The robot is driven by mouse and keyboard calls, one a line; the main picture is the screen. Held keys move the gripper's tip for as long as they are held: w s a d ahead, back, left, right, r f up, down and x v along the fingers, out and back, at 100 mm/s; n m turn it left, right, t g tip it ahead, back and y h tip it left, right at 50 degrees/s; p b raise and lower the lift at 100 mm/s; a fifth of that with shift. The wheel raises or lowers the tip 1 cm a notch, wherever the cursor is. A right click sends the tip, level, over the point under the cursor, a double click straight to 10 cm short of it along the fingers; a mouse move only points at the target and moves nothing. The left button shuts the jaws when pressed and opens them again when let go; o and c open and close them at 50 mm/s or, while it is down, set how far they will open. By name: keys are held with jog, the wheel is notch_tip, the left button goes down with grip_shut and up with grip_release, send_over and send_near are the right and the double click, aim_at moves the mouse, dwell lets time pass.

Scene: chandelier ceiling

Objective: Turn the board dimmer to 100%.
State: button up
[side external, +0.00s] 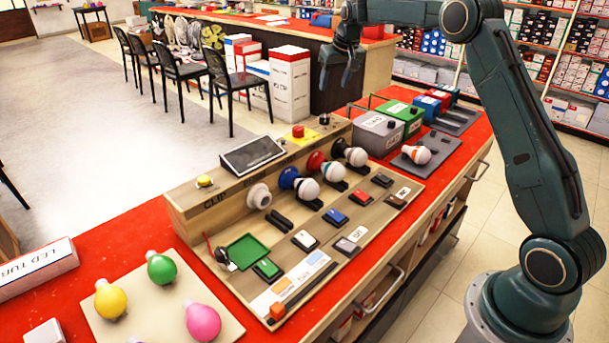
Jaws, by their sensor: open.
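The wooden board (340,232) stands on the red counter, with a raised back ledge carrying lamps and a dark display (252,155). A small dark knob (324,119) sits at the right end of the ledge. My gripper (335,86) is open and empty, pointing down above and behind the board's right end, touching nothing.
Several coloured bulbs lie on a pale tray (240,331) at front left. Grey (378,130) and green (402,112) boxes and a bulb on a dark plate (436,152) stand right of the board. Bulbs (306,188) jut from the ledge. Air above the board is free.

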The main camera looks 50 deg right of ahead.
aim_at(325, 115)
jog(key=x, duration=1.3)
jog(key=shift+c, duration=0.2)
jog(key=c, duration=0.9)
